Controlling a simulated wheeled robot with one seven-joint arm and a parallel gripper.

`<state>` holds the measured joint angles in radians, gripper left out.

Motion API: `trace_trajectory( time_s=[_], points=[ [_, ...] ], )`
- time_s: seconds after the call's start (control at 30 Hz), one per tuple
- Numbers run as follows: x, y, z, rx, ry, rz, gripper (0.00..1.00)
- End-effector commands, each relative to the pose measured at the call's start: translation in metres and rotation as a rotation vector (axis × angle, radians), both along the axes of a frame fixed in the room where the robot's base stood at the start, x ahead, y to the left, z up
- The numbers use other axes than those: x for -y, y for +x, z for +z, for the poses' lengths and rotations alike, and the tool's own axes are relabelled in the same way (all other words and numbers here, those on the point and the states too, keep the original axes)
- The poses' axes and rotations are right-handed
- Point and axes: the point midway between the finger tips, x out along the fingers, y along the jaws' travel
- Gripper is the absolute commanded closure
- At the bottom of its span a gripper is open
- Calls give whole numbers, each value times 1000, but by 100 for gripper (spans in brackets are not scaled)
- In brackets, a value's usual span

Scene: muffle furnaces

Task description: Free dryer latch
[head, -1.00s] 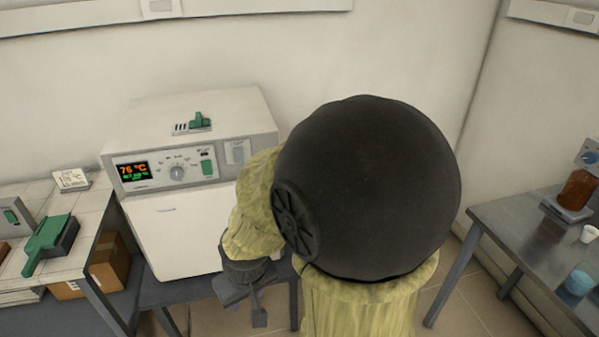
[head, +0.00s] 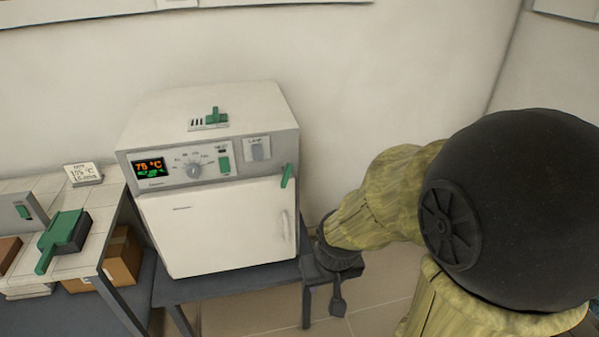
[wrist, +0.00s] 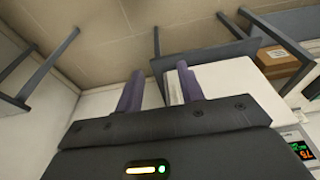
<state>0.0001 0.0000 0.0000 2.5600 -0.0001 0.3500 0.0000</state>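The dryer (head: 222,240) is a white box on a dark stand, with its door closed. A green latch (head: 287,176) sits tilted at the upper right corner of the door, below the control panel. The dryer also shows in the wrist view (wrist: 238,92), right of and behind my fingers; the latch cannot be made out there. My gripper (head: 337,306) hangs low, right of the dryer and apart from the latch.
The display (head: 150,167) reads about 76 °C. A green switch piece (head: 213,117) is on the dryer top. At left, a tiled bench (head: 105,215) holds a green-handled device (head: 62,236) and a small sign (head: 83,174). A cardboard box (head: 122,258) sits below.

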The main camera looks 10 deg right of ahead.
Motion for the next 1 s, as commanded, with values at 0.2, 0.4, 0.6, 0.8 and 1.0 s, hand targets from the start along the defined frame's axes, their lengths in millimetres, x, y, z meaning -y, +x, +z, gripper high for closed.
trace_trajectory(
  time_s=[0.2, 0.4, 0.6, 0.8, 1.0],
  points=[
    [0, 0, 0, 0, 0, 0, 62],
    [0, 9, -6, 34, 2, -3, 62],
    [-3, 58, -28, 217, 14, -12, 62],
    [-8, 123, -43, 501, 55, -35, 62],
    [-11, 176, -44, 791, 114, -72, 62]
  ],
)
